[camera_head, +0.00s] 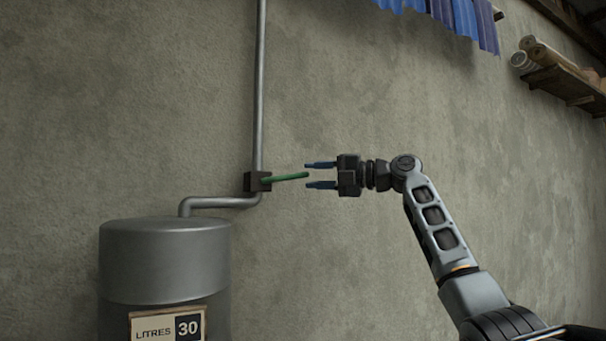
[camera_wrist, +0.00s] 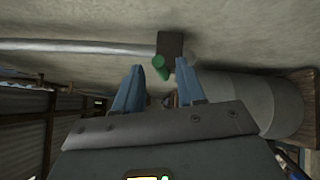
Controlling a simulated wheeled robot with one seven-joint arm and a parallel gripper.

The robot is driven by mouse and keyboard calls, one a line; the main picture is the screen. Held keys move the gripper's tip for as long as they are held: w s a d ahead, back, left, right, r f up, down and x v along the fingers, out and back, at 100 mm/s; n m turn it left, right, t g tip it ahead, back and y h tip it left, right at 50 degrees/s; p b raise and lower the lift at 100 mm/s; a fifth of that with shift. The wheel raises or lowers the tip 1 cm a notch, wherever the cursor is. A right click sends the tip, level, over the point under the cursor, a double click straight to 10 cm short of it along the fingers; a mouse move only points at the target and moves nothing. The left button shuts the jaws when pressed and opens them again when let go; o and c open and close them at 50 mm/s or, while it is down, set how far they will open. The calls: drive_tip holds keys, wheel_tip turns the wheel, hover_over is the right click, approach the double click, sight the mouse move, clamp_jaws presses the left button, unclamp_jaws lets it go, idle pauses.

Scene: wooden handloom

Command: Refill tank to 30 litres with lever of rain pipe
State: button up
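The green lever (camera_head: 287,177) sticks out to the right, nearly level, from a dark valve box (camera_head: 256,182) on the grey rain pipe (camera_head: 260,90). The pipe bends into the top of the grey tank (camera_head: 165,255), whose sign (camera_head: 167,326) reads LITRES 30. My gripper (camera_head: 321,175) is open, its two blue fingers pointing left at the lever, with the lever's tip close to the fingertips. In the wrist view, the lever (camera_wrist: 160,68) shows end-on ahead of the open fingers, with nothing clasped. The tank (camera_wrist: 255,100) lies to the right there.
The rough plaster wall (camera_head: 330,80) stands close behind the pipe and gripper. The space around my gripper is clear.

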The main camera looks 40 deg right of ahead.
sight(306, 175)
drive_tip(key=shift+p+x, duration=0.3)
drive_tip(key=shift+x, duration=1.5)
clamp_jaws()
